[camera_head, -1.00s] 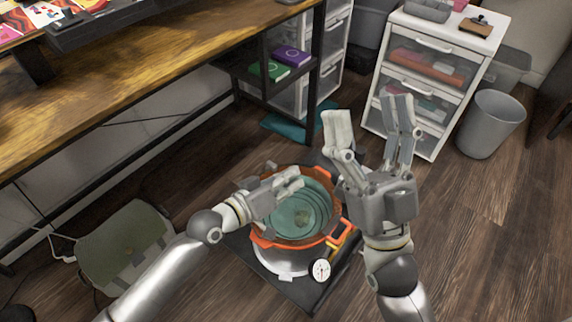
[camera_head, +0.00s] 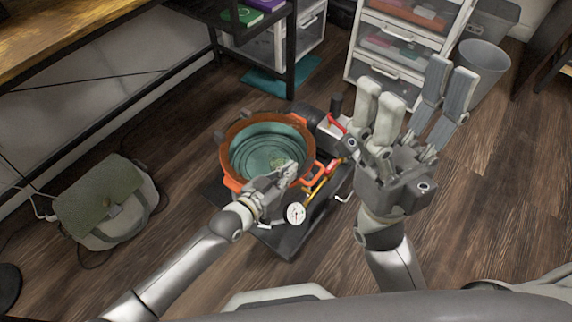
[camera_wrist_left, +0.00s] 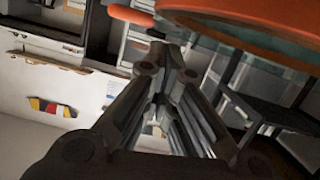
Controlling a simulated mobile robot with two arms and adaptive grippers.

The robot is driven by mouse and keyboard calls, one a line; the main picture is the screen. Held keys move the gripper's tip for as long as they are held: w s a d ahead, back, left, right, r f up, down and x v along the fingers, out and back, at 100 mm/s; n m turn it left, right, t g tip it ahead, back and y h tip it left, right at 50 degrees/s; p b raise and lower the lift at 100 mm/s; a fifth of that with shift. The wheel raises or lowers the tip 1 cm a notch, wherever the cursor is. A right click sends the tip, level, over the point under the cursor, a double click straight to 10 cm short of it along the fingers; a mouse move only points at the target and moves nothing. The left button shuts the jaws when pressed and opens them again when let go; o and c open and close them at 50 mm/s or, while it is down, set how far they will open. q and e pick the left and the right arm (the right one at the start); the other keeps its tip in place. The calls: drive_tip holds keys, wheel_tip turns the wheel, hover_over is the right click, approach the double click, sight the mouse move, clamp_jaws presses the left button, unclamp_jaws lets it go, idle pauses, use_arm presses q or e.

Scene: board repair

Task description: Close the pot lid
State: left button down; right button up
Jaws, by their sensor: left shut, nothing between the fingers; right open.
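An orange-rimmed pot (camera_head: 229,141) stands on a dark base on the floor, and its teal interior shows from above. A round gauge (camera_head: 295,213) is at its front. My left gripper (camera_head: 289,172) is shut and empty at the pot's front right side, overlapping the rim in the head view. In the left wrist view the shut fingers (camera_wrist_left: 165,75) lie just below the orange rim (camera_wrist_left: 250,40); I cannot tell whether they touch it. My right gripper (camera_head: 415,95) is open and empty, raised to the right of the pot. I cannot clearly make out a separate lid.
A green bag (camera_head: 105,205) lies on the floor at left. A wooden desk (camera_head: 60,35) and dark shelf frame stand behind. A white drawer unit (camera_head: 400,45) and grey bin (camera_head: 480,70) are at the back right. The floor at right is clear.

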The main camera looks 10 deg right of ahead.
use_arm(q)
drive_tip(key=shift+s+d+f, duration=0.1)
drive_tip(key=shift+f, duration=0.4)
drive_tip(key=shift+s+f, duration=0.1)
drive_tip(key=shift+f, duration=0.05)
